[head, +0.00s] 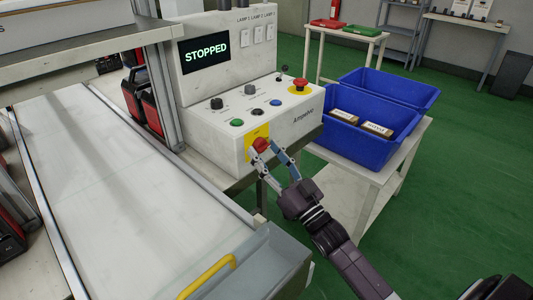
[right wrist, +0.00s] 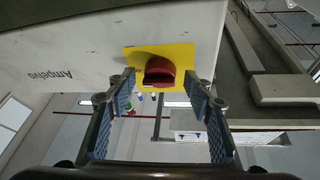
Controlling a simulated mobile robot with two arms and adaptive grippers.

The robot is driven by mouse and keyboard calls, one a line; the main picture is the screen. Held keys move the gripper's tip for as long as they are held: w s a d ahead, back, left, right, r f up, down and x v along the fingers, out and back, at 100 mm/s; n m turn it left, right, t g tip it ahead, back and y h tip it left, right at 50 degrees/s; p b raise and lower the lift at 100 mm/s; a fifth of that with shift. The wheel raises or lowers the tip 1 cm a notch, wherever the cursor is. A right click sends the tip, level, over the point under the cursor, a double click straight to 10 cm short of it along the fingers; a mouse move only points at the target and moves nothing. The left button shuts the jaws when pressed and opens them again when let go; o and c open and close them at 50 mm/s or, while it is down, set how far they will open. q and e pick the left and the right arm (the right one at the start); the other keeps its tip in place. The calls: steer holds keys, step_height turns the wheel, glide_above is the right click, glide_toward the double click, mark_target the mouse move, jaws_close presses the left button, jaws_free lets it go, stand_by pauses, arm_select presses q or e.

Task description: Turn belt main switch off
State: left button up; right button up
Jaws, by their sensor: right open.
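The belt main switch is a red rotary knob (head: 261,145) on a yellow plate (head: 250,150), on the front face of the white control box (head: 228,160). In the right wrist view the red knob (right wrist: 160,70) sits on its yellow plate (right wrist: 182,57), upper middle. My right gripper (head: 267,154) is open at the knob, its fingers on either side. In the right wrist view the gripper (right wrist: 160,88) frames the knob between its fingertips; contact cannot be told. The box's screen (head: 206,53) reads STOPPED. My left gripper is not in view.
A white conveyor belt (head: 90,170) runs along the left. Blue bins (head: 345,138) with small boxes stand on a white table (head: 400,165) right of the control box. A red mushroom button (head: 300,83) is on top of the box.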

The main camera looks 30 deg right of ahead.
steer(key=c, duration=1.1)
